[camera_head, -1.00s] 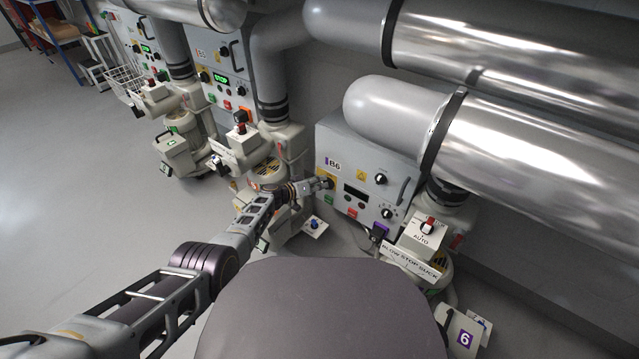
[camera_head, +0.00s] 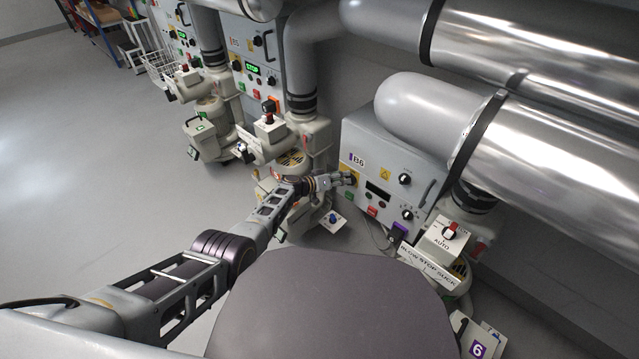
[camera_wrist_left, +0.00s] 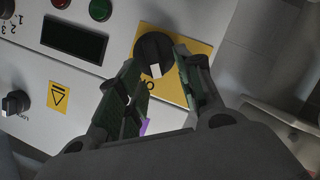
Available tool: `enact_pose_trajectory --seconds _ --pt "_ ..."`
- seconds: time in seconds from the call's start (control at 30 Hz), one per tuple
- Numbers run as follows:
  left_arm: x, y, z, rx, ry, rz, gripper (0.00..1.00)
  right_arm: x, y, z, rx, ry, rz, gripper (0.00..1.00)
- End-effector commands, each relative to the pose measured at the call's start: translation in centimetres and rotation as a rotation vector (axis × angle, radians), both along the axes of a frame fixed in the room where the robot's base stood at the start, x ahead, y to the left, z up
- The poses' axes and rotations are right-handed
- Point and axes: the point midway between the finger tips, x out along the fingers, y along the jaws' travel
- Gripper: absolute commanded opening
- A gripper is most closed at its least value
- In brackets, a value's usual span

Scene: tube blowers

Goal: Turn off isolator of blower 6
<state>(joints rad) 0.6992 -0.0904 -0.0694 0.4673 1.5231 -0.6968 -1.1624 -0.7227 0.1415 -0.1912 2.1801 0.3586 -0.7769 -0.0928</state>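The blower 6 control box (camera_head: 400,150), labelled B6, stands right of centre in the head view. Its isolator is a black rotary knob (camera_wrist_left: 153,52) with a white pointer mark on a yellow plate (camera_wrist_left: 200,62), seen in the left wrist view. My left gripper (camera_head: 349,179) reaches the box's left side at that plate. In the wrist view the left gripper's fingers (camera_wrist_left: 157,66) are apart, one to each side of the knob, with the knob just at or beyond the tips. Contact cannot be told. My right gripper is not in view.
The B6 face also carries a dark display (camera_wrist_left: 74,40), buttons, and another black knob (camera_wrist_left: 16,103). The B5 box (camera_head: 250,65) is farther back. Large metal pipes (camera_head: 560,110) run overhead at right. Open floor lies left.

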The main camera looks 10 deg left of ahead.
Motion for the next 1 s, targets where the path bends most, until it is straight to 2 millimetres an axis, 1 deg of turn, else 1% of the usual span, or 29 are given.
enact_pose_trajectory --seconds 0.43,0.77,1.0 --pt "-0.9 1.1 0.3 0.001 -0.001 0.000 0.36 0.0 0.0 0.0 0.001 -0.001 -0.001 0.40" --pt "-1.8 1.6 0.8 0.000 0.000 -0.003 0.36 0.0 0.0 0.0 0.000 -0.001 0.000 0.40" --pt "-2.5 2.7 1.1 0.001 0.000 -0.002 0.36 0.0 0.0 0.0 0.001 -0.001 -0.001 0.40"
